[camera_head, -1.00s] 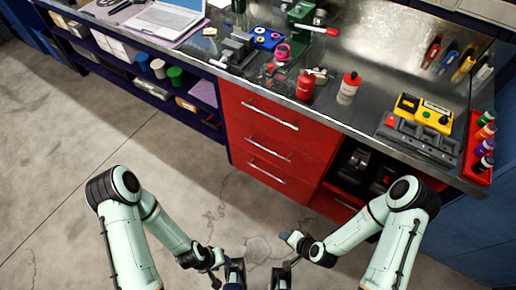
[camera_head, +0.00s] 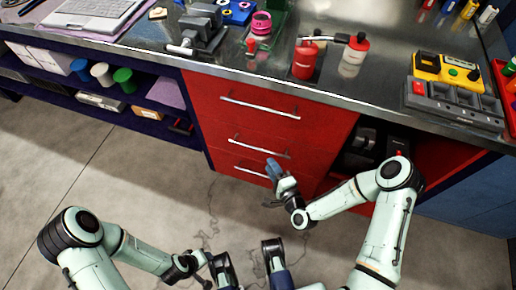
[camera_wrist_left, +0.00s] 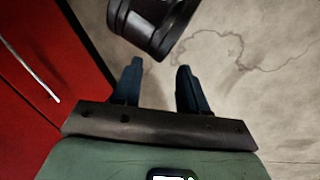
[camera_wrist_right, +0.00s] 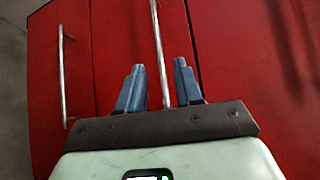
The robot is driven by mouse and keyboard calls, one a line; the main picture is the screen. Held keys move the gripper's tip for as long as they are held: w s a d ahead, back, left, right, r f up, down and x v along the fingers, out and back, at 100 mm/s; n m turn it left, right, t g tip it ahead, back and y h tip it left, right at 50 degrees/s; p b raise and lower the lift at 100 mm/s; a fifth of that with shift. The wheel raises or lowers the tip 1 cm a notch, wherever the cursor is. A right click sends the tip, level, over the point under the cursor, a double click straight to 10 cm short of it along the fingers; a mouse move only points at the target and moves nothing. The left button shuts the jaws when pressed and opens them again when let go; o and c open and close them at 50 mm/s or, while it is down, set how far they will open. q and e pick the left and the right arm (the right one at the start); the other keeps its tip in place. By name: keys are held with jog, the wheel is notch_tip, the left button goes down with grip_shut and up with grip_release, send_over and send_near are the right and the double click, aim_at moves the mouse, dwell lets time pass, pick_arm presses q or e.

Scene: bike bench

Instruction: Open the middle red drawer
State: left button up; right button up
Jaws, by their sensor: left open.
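The red drawer cabinet shows three stacked fronts with silver bar handles in the head view. The middle red drawer (camera_head: 230,137) is closed, and its handle (camera_head: 258,148) runs across its front. My right gripper (camera_head: 274,168) is at the cabinet front, near the right end of that handle. In the right wrist view my right gripper (camera_wrist_right: 160,70) is open, and a bar handle (camera_wrist_right: 157,45), seemingly the middle one, lies between its fingers in the picture; contact cannot be told. My left gripper (camera_wrist_left: 158,75) is open and empty above the floor, away from the drawers.
The top drawer (camera_head: 215,95) and the bottom drawer (camera_head: 222,160) are closed. An open shelf lies left of the cabinet. The floor (camera_head: 120,185) in front is clear.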

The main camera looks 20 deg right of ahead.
aim_at(259, 149)
pick_arm(q)
jog(key=shift+t+y, duration=0.3)
jog(key=shift+t, duration=0.2)
jog(key=w, duration=0.1)
jog(key=w+a+f+b, duration=0.1)
jog(key=w+f, duration=0.1)
jog(key=shift+a+f+b, duration=0.1)
jog(key=shift+a+b, duration=0.15)
jog(key=shift+b, duration=0.1)
pick_arm(e)
jog(key=x, duration=0.9)
jog(key=shift+w+a+f, duration=0.1)
jog(key=shift+w, duration=0.3)
grip_shut()
